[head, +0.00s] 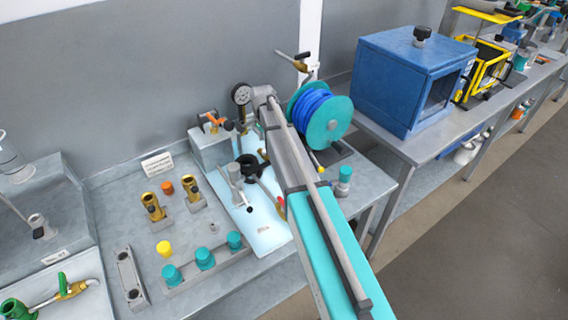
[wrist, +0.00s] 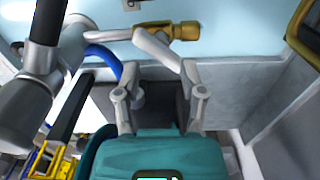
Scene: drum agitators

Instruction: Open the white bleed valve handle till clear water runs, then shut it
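In the wrist view a pale grey-white lever (wrist: 156,48), which looks like the bleed valve handle, slants beside a brass valve body (wrist: 180,31) above a pale blue surface. My gripper (wrist: 158,78) has its two grey fingers spread apart, with a dark gap between them. The lever lies just beyond the fingertips, near the right finger; I cannot tell whether they touch. No running water shows.
A teal reel with blue hose (head: 324,114) stands right of my arm. A pressure gauge (head: 241,94) rises behind. Brass fittings (head: 152,206) and teal-capped pieces (head: 205,258) stand on the left of the bench. A blue box (head: 405,85) is at right.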

